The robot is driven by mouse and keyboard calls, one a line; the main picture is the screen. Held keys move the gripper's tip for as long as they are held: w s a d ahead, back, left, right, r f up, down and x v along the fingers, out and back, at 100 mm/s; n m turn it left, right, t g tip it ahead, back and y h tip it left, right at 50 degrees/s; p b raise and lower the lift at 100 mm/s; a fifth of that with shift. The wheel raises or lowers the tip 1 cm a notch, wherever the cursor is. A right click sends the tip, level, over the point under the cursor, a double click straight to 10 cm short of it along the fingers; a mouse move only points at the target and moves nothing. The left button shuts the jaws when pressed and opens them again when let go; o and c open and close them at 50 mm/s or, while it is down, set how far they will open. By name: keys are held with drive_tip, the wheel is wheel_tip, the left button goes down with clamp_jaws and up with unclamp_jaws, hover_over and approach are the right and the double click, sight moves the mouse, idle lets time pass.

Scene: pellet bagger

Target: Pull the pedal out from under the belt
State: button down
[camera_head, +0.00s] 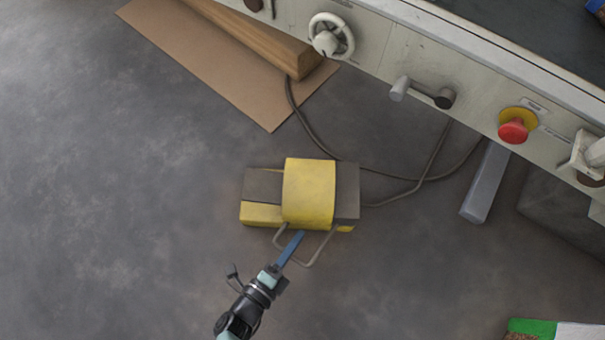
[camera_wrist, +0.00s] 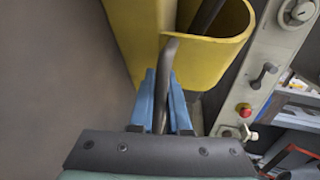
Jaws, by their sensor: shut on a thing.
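The pedal (camera_head: 309,192) is a yellow and dark grey foot pedal with a yellow hood, lying on the floor in front of the machine. A grey wire handle (camera_head: 309,264) loops out from its near side. My gripper (camera_head: 297,237) is at this handle, with blue fingers pointing toward the pedal. In the wrist view my gripper (camera_wrist: 162,100) is shut on the handle bar (camera_wrist: 166,75), which runs between the blue fingers. The yellow hood (camera_wrist: 215,62) is just ahead. The belt (camera_head: 540,40) is the dark surface at the top right; the pedal lies clear of it in the picture.
A dark cable (camera_head: 420,183) runs from the pedal to the machine. The machine's panel (camera_head: 460,85) carries a handwheel (camera_head: 331,36), a lever and a red stop button (camera_head: 513,131). A grey leg (camera_head: 486,183) stands below. Cardboard (camera_head: 215,60) with a wooden beam lies upper left. The floor at left is clear.

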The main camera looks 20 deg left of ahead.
drive_tip(key=c, duration=0.9)
unclamp_jaws()
drive_tip(key=p+v, duration=0.3)
drive_tip(key=v, duration=1)
drive_tip(key=shift+s, duration=0.15)
